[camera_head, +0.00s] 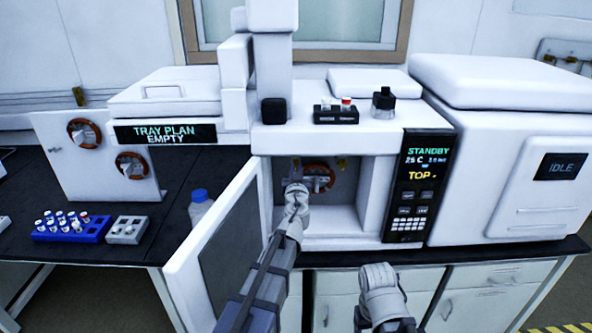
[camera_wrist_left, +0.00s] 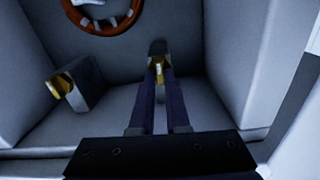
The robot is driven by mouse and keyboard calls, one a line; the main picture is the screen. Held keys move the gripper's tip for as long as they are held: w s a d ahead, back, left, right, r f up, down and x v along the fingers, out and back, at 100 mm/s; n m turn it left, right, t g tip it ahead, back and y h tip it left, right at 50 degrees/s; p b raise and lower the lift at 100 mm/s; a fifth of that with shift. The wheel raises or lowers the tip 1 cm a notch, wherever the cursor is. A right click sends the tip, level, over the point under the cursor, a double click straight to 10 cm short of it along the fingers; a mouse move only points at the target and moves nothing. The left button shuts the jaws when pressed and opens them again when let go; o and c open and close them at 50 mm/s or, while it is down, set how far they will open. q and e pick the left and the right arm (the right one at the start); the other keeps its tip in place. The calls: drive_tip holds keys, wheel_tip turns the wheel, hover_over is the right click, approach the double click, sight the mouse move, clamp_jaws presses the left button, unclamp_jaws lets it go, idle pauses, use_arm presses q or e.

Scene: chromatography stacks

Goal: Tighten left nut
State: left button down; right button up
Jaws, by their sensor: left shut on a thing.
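My left arm reaches through the open door into the oven of the middle instrument. Its gripper (camera_head: 293,180) shows small inside, left of an orange-brown coil (camera_head: 318,178). In the left wrist view, the fingers (camera_wrist_left: 157,80) are nearly together, with a brass nut (camera_wrist_left: 158,68) between their tips, below a dark block. A second brass nut (camera_wrist_left: 53,88) sits on a grey block to the left there, apart from the fingers. In the head view, a small brass fitting (camera_head: 341,162) shows at the oven's upper back. The nut's thread is hidden. My right gripper's jaws do not show.
The open oven door (camera_head: 218,250) stands left of my forearm. A panel with coils (camera_head: 97,155), a blue vial rack (camera_head: 72,230), a grey rack (camera_head: 126,230) and a blue-capped bottle (camera_head: 200,208) are on the left bench. The display (camera_head: 421,170) reads STANDBY.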

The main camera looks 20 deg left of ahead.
use_arm(q)
drive_tip(key=shift+d+f+m, duration=0.1)
drive_tip(key=shift+m, duration=4.15)
drive_tip(key=shift+d+f+m, duration=0.1)
drive_tip(key=shift+m, duration=4.15)
drive_tip(key=c, duration=0.9)
unclamp_jaws()
